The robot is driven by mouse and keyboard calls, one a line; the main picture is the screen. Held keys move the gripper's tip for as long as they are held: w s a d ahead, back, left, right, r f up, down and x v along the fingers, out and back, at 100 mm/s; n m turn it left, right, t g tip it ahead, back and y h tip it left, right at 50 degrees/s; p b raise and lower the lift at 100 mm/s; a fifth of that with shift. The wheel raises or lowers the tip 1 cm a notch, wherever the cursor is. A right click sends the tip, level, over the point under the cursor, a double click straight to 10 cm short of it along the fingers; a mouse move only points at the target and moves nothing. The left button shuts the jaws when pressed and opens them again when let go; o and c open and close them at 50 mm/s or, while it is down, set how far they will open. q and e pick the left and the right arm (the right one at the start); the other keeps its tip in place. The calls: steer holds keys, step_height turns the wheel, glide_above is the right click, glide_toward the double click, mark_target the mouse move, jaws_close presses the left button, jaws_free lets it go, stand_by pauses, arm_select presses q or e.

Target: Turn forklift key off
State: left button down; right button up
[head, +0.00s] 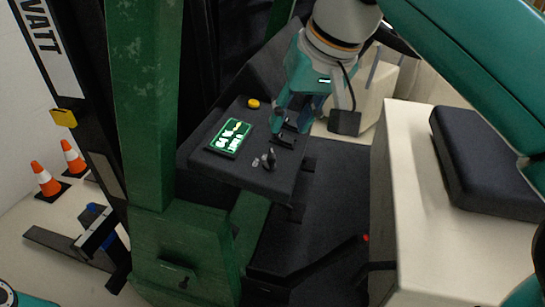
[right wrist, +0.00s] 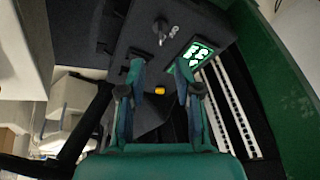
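The forklift key (head: 270,157) stands in the dark dashboard (head: 270,183), beside small pale markings. In the right wrist view the key (right wrist: 160,28) is small and grey, beyond the fingertips. I cannot tell its exact turn angle. My right gripper (head: 287,128) is above the dashboard, behind and a little right of the key in the head view. In the right wrist view my right gripper (right wrist: 160,67) is open, with its two fingers apart and nothing between them; the key is apart from both. My left gripper is not in view.
A lit green display (head: 230,137) and a yellow button (head: 253,103) are on the dashboard. A green post (head: 146,100) rises at left. The dark seat (head: 485,160) on its pale base is at right. Orange cones (head: 45,178) stand on the floor at far left.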

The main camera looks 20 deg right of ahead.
mark_target(273, 154)
steer(key=b+x, duration=0.1)
steer(key=x, duration=0.9)
steer(key=shift+w+f, duration=0.1)
steer(key=shift+f, duration=0.25)
jaws_close()
